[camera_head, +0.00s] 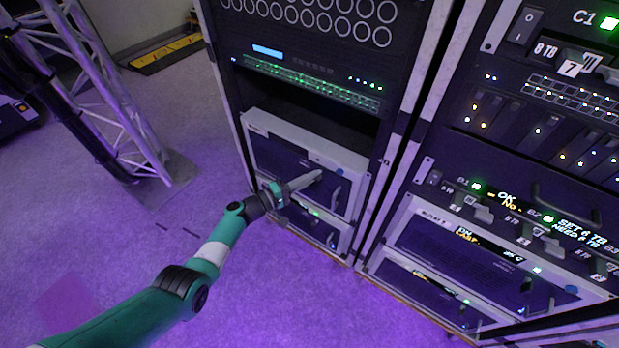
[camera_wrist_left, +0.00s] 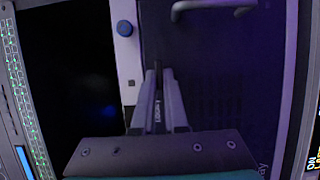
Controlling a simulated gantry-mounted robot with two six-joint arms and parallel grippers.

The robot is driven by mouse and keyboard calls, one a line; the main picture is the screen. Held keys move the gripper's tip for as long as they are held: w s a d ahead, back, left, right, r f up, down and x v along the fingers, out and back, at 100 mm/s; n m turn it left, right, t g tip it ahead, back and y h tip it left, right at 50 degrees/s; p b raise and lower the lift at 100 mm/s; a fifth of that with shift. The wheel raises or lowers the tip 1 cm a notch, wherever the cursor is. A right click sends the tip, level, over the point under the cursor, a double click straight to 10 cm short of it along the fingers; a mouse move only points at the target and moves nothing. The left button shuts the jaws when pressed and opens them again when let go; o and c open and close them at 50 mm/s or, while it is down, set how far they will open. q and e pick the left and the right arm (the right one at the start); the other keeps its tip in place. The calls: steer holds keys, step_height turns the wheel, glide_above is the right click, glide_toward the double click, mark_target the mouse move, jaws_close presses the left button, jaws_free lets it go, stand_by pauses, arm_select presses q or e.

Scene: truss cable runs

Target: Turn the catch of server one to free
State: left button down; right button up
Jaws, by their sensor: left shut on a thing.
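My left gripper (camera_head: 308,181) reaches in from the left to the front of the upper white-framed server (camera_head: 262,122) in the left rack. In the left wrist view, the same gripper (camera_wrist_left: 159,72) has its fingers close together on a small dark catch (camera_wrist_left: 158,88), which is mostly hidden between them. Lettering beside the catch is too small to read surely. The server's dark front (camera_wrist_left: 225,75) has a grey handle (camera_wrist_left: 210,8) and a blue round knob (camera_wrist_left: 125,28) near the fingers. I cannot tell which server is number one. My right gripper is not in view.
A second white-framed server (camera_head: 318,228) sits just below. The right rack (camera_head: 520,150) holds drives, lit displays and more servers close by. A truss (camera_head: 110,90) stands on the purple-lit floor at left. The floor (camera_head: 200,170) between truss and rack is clear.

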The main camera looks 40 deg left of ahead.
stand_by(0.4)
arm_select(q)
steer(key=c, duration=0.9)
jaws_free()
steer(key=shift+c, duration=0.2)
steer(key=shift+s, duration=0.1)
